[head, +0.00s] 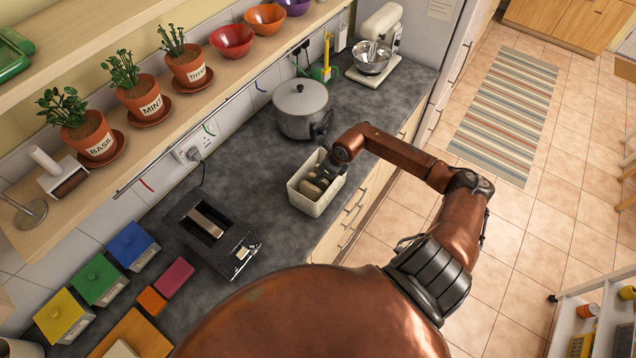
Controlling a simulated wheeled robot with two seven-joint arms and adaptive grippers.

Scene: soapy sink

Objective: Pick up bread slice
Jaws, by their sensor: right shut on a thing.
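A cream rectangular bin (314,205) stands on the dark counter near its front edge. Tan bread slices (310,188) show inside it. My right gripper (325,172) reaches down into the bin's right side from above and is shut on a bread slice. The fingertips and much of the held slice are hidden by the gripper and the bin's wall. I cannot tell whether the slice has left the bin's floor. My left gripper is not in view.
A black toaster (210,232) stands left of the bin. A grey lidded pot (302,108) is close behind it. A mixer (378,40) with a steel bowl is at the back. Coloured boxes (99,279) lie left. Counter between toaster and bin is clear.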

